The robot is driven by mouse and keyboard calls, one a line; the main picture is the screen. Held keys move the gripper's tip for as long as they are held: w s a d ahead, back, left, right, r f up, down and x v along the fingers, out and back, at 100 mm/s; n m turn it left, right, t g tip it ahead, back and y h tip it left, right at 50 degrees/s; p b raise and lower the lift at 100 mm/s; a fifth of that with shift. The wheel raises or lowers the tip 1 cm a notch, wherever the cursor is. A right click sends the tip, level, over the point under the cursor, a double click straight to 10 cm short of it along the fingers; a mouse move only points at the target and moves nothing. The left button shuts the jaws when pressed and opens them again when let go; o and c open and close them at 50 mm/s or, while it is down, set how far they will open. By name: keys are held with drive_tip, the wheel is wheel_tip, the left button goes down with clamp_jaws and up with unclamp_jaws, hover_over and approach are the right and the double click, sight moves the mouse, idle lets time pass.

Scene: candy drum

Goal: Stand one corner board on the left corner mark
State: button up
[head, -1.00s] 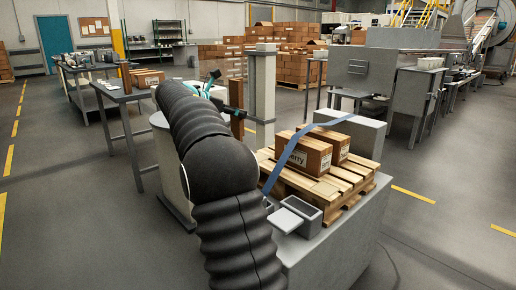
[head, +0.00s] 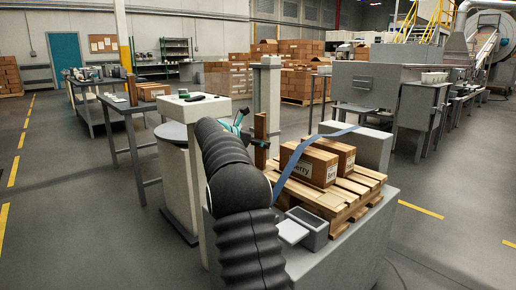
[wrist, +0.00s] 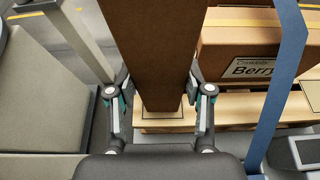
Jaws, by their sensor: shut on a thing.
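My gripper (head: 250,138) is shut on a brown corner board (head: 261,128), held upright at the left corner of the wooden pallet (head: 352,205). In the wrist view, my gripper (wrist: 160,103) has a finger on either side of the corner board (wrist: 155,45). The board's lower end is over a pale, dark-outlined square, the left corner mark (wrist: 146,116), on the pallet's edge. The board covers part of the mark. I cannot tell whether its foot touches the deck.
Two brown cartons (head: 309,166) stand on the pallet. A blue strap (head: 292,170) hangs beside them, right of the board in the wrist view. A pale post (head: 267,95) rises behind. Another brown upright piece (head: 132,90) stands on the left table.

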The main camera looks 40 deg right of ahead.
drive_tip(key=shift+f, duration=0.35)
drive_tip(key=o, duration=1.2)
drive_tip(key=shift+c, duration=0.2)
drive_tip(key=p+v, duration=0.2)
drive_tip(key=v, duration=1)
drive_tip(key=s+a+m+t+y, duration=0.2)
drive_tip(key=s+a+m+y, duration=0.25)
drive_tip(key=s+a, duration=0.45)
drive_tip(key=s+a+f+m+y, duration=0.3)
drive_tip(key=s+a, duration=0.4)
drive_tip(key=s, duration=0.3)
drive_tip(key=s+a+f+m+t+y, duration=0.1)
drive_tip(key=s+a+f+m+y, duration=0.2)
drive_tip(key=s+a+f+m, duration=0.3)
drive_tip(key=s+a+f+m+t+y, duration=0.1)
drive_tip(key=s+a+f+m+y, duration=0.2)
drive_tip(key=s, duration=1.2)
drive_tip(key=a+f+m, duration=0.2)
drive_tip(key=a+f, duration=0.1)
drive_tip(key=a, duration=0.2)
drive_tip(key=shift+a+f, duration=0.15)
drive_tip(key=shift+a, duration=0.1)
